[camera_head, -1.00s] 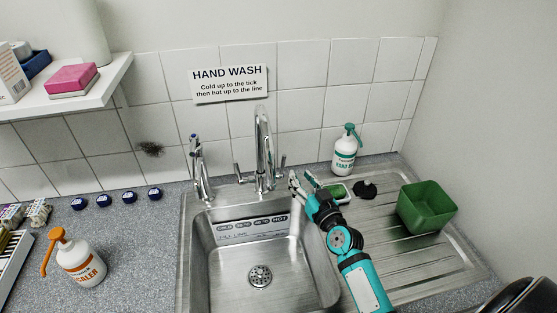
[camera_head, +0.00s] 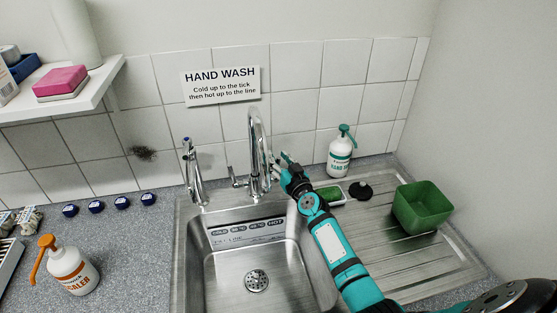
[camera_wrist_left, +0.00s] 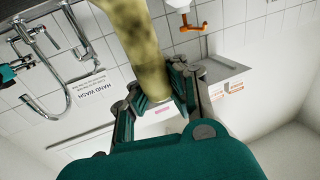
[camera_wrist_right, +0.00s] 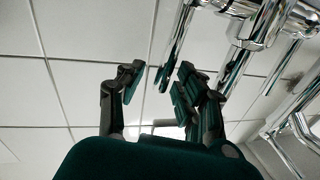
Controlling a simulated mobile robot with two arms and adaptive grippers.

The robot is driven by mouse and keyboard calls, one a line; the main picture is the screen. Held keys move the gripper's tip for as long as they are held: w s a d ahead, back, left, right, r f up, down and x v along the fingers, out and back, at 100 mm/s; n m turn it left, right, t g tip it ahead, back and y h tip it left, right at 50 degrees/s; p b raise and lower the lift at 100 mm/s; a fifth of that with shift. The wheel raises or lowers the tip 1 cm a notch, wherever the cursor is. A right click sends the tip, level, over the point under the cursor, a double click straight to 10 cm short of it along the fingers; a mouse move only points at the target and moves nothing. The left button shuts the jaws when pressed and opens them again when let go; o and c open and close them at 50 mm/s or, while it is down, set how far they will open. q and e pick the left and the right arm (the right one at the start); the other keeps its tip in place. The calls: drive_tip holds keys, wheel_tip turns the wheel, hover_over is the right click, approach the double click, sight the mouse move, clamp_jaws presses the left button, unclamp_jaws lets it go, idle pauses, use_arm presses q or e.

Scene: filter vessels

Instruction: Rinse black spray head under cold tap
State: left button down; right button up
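A small black round piece (camera_head: 360,190), perhaps the spray head, lies on the draining board; its details are too small to tell. A chrome tap with a blue-marked top (camera_head: 190,168) stands at the sink's back left, beside a tall swan-neck mixer (camera_head: 257,145). My right gripper (camera_head: 281,158) is beside the mixer's right side. In the right wrist view its fingers (camera_wrist_right: 155,88) are apart, with chrome tap parts just beyond them. My left gripper (camera_wrist_left: 158,92) shows only in its wrist view, its fingers closed around the end of a long mottled yellow thing (camera_wrist_left: 137,45).
The steel sink (camera_head: 215,285) is empty. A green tub (camera_head: 422,208), a green-topped soap bottle (camera_head: 341,155) and a small green-and-white item (camera_head: 330,194) stand to the right. An orange-topped descaler bottle (camera_head: 75,270) stands left. A shelf (camera_head: 95,92) juts out upper left.

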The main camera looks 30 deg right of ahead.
clamp_jaws()
idle(0.6)
